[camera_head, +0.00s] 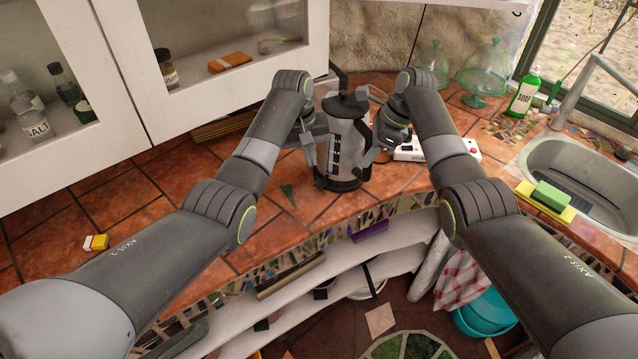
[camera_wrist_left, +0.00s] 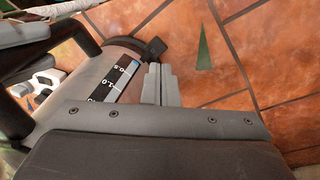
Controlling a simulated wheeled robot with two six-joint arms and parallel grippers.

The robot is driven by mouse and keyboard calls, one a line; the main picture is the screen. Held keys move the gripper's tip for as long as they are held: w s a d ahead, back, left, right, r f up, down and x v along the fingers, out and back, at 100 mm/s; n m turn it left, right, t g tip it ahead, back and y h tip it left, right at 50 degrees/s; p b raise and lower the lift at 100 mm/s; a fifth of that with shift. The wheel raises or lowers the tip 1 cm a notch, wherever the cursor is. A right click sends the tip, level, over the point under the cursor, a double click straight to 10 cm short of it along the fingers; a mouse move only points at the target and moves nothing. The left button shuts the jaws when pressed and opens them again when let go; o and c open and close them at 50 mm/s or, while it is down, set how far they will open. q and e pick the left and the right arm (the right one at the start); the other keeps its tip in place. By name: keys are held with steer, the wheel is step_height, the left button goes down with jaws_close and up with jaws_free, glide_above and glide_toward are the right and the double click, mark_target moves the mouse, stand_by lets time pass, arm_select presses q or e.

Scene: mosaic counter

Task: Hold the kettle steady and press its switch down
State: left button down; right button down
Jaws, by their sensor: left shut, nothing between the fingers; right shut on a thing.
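The kettle (camera_head: 345,145), grey with a black lid and base, stands upright on the tiled counter. In the left wrist view its body (camera_wrist_left: 92,78) shows at the left with a marked water gauge (camera_wrist_left: 118,80). A small black tab that looks like the switch (camera_wrist_left: 155,47) sticks out low on the body. My left gripper (camera_head: 311,160) is shut and empty, pointing down at the kettle's left side. Its fingertips (camera_wrist_left: 160,68) appear close to the tab; contact cannot be told. My right gripper (camera_head: 372,152) is shut on the kettle, apparently at its handle, on the right side.
A white power strip (camera_head: 408,150) with a red switch lies right of the kettle. Green glass domes (camera_head: 484,72), a soap bottle (camera_head: 524,94) and the sink (camera_head: 580,170) are further right. The counter's left part is mostly clear.

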mark_target(318, 185)
steer(key=shift+r, duration=0.1)
arm_select(q)
steer(key=m, duration=0.6)
steer(key=d+m+y, duration=0.1)
steer(key=m, duration=0.2)
steer(key=shift+s+d, duration=0.1)
steer(key=shift+s, duration=0.05)
steer(key=shift+w+d+f, duration=0.1)
steer(key=shift+w+f, duration=0.05)
steer(key=shift+f, duration=1.6)
steer(key=shift+w+d+f, duration=0.1)
steer(key=shift+w+f, duration=0.05)
steer(key=shift+f, duration=1.6)
steer(key=shift+f, duration=0.1)
